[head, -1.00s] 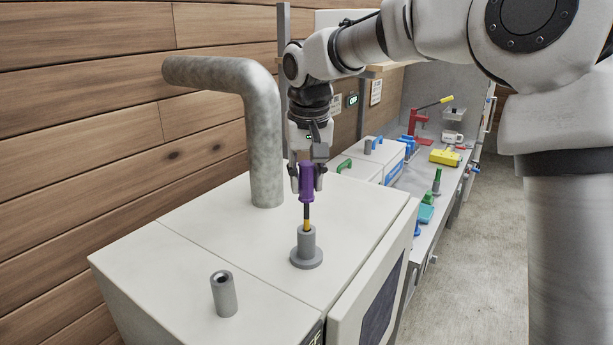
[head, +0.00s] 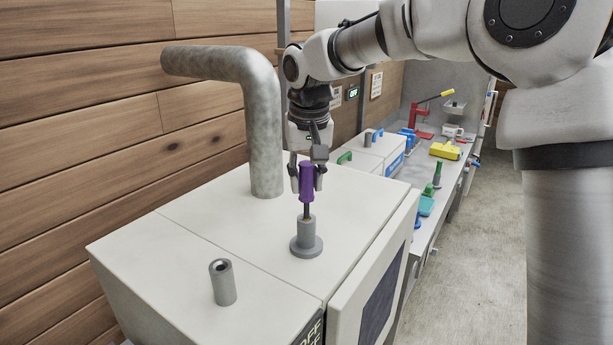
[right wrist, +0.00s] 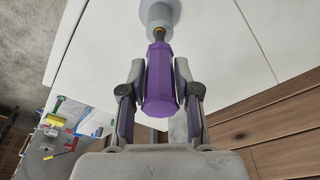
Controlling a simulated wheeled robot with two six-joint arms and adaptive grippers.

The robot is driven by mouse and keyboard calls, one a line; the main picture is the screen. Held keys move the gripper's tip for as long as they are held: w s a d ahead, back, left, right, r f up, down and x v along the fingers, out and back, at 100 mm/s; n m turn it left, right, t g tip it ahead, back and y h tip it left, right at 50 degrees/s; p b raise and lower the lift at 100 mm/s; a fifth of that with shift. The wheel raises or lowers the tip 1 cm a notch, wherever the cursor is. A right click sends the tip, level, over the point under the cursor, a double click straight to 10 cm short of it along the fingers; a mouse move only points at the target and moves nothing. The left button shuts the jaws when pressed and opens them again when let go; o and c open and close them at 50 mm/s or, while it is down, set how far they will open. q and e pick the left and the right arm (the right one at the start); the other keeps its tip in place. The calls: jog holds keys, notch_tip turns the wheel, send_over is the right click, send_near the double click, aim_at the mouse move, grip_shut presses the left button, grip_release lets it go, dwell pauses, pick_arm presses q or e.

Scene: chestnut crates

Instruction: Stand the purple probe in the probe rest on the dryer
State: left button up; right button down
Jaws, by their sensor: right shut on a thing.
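The purple probe (head: 307,184) has a purple handle and a thin dark shaft, and it is upright. My right gripper (head: 307,187) is shut on its handle. The right wrist view also shows the handle (right wrist: 160,85) between both fingers of my right gripper (right wrist: 160,98). The grey flanged probe rest (head: 306,241) stands on top of the white dryer (head: 180,245). The probe's lower end is in the rest's top opening, with part of the dark shaft showing above it. How deep the tip sits is hidden. My left gripper is in neither view.
A short grey hollow tube (head: 223,283) stands nearer on the dryer top. A thick grey bent pipe (head: 264,130) rises behind the probe, left of my gripper. A bench (head: 428,222) with several tools lies beyond, at right. Wooden wall at left.

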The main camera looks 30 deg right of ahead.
aim_at(307, 197)
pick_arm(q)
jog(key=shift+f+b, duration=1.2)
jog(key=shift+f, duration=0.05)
pick_arm(e)
jog(key=shift+f, duration=2.15)
jog(key=c, duration=0.8)
grip_release()
jog(key=shift+o, duration=0.2)
jog(key=r, duration=0.4)
jog(key=s+r, duration=0.1)
jog(key=r, duration=0.3)
jog(key=s+a+r, duration=0.1)
jog(key=r, duration=0.2)
jog(key=shift+r, duration=0.4)
jog(key=shift+w+d, duration=0.1)
